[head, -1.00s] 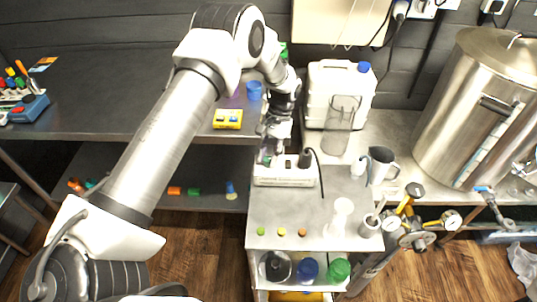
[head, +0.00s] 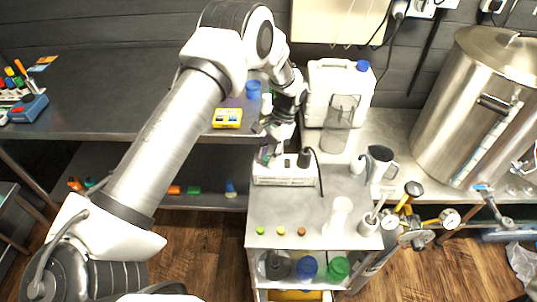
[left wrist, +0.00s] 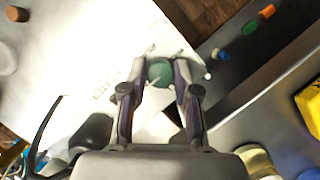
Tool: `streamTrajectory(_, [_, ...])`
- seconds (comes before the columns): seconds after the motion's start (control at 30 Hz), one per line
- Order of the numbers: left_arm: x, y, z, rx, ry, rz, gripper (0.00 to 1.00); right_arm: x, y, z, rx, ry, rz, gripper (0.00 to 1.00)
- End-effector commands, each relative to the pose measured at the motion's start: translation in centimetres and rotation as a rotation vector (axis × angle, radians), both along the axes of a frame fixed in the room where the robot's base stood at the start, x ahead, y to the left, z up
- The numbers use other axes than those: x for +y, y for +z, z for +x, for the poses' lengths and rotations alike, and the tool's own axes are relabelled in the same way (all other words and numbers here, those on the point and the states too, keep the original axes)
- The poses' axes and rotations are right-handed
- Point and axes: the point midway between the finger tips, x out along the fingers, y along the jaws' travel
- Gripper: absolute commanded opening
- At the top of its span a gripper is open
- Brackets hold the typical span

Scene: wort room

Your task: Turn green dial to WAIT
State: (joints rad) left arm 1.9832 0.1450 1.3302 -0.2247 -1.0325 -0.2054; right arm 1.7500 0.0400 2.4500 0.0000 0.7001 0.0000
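The green dial (left wrist: 160,72) sits on the white control box, which shows in the head view (head: 285,180) on the steel bench. In the left wrist view the dial is between the two fingertips of my left gripper (left wrist: 160,80), with a fingertip close against each side. In the head view my left gripper (head: 268,150) reaches down to the left end of the box and hides most of the dial. My right gripper is not in view.
A black plug or knob (head: 304,158) with a cable is at the box's right end. A clear cylinder (head: 340,125), a white canister (head: 338,88) and a grey-white jug (head: 380,164) stand nearby. A yellow box (head: 227,118) lies on the dark table.

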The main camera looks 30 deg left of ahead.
Motion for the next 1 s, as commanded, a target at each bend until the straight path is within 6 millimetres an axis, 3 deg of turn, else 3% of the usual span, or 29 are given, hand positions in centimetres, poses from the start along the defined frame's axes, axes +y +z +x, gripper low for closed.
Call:
streamTrajectory(0.03, [-0.1,-0.4,-0.3,0.009,0.002,-0.002,0.47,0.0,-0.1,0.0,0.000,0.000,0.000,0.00])
streamTrajectory(0.07, [-0.1,-0.3,-0.3,0.009,0.002,-0.002,0.54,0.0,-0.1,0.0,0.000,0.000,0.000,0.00])
streamTrajectory(0.47, [-0.1,0.8,0.4,-0.001,0.001,0.000,0.54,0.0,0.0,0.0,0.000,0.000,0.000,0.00])
streamTrajectory(0.8, [-0.8,8.1,3.4,-0.001,0.000,0.000,0.54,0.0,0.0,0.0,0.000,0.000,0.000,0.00])
streamTrajectory(1.0, [-1.1,10.7,4.4,0.003,0.000,0.000,0.54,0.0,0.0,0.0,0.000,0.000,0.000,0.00])
